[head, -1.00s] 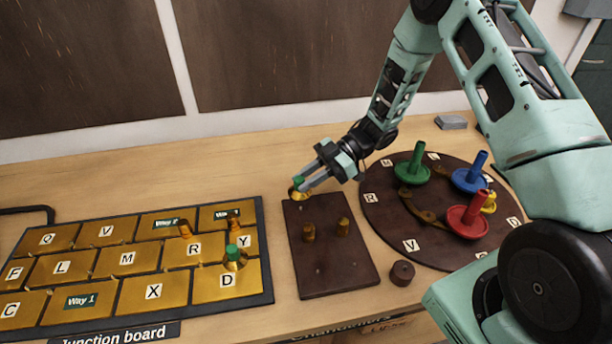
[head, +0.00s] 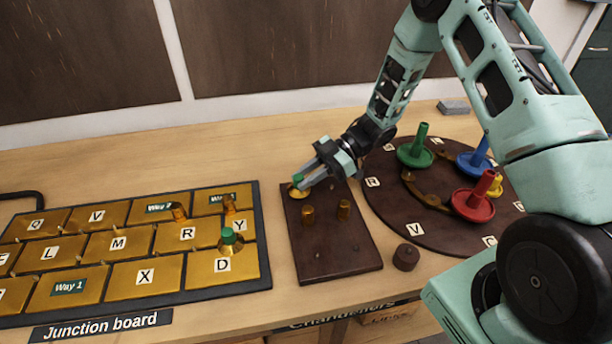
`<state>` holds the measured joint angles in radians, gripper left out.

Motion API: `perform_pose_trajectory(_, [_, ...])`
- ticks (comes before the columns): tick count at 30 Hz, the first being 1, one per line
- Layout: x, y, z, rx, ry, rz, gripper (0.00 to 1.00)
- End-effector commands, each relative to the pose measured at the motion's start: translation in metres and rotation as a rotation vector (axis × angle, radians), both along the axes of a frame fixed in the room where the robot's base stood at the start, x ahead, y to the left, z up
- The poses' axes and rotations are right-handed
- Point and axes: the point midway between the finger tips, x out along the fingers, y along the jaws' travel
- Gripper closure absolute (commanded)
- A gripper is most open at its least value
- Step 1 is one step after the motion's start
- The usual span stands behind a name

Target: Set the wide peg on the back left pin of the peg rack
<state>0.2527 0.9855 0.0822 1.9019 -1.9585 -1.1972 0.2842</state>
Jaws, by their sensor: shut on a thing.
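My gripper (head: 303,184) is shut on a peg with a green top and a wide brass base (head: 296,193), which I take for the wide peg. The peg is at the rack's back left corner and looks upright. The back left pin is hidden there. I cannot tell whether the peg is around the pin or just above it.
The junction board (head: 140,280), with brass tiles and another green-topped peg (head: 231,240), lies to the left. A round dark board (head: 440,225) with green, blue and red pegs (head: 474,200) lies to the right. A small brown cylinder (head: 406,257) stands near the rack's right edge.

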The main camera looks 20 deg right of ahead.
Motion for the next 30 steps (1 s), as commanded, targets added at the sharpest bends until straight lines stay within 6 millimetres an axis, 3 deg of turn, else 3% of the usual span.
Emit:
perform_pose_trajectory(17, [0.000, 0.000, -0.011, 0.000, 0.000, 0.000, 1.00])
perform_pose_trajectory(18, [0.000, 0.000, -0.012, 0.000, 0.000, 0.000, 0.75])
perform_pose_trajectory(21, [0.000, 0.000, -0.011, 0.000, 0.000, 0.000, 0.52])
perform_pose_trajectory(30, [0.000, -0.002, -0.011, -0.001, 0.000, -0.001, 0.52])
